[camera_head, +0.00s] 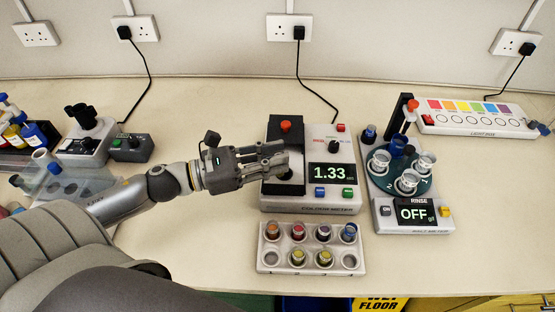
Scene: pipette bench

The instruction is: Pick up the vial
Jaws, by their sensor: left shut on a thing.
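My left gripper (284,158) reaches in from the left over the left part of the colorimeter (310,208). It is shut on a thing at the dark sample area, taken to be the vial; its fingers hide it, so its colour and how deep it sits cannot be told. In front, a white vial rack (310,246) holds vials with orange, red, purple and blue tops in its back row and two yellow ones (298,256) in its front row. The front row's end holes look empty. My right gripper is not in view.
The colorimeter display reads 1.33. At its right stands a rinse unit (414,212) showing OFF, with glass vessels on a round dark carousel. A light box (474,120) lies at the back right. A joystick box (90,140) and bottles (30,132) stand left. The front right bench is clear.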

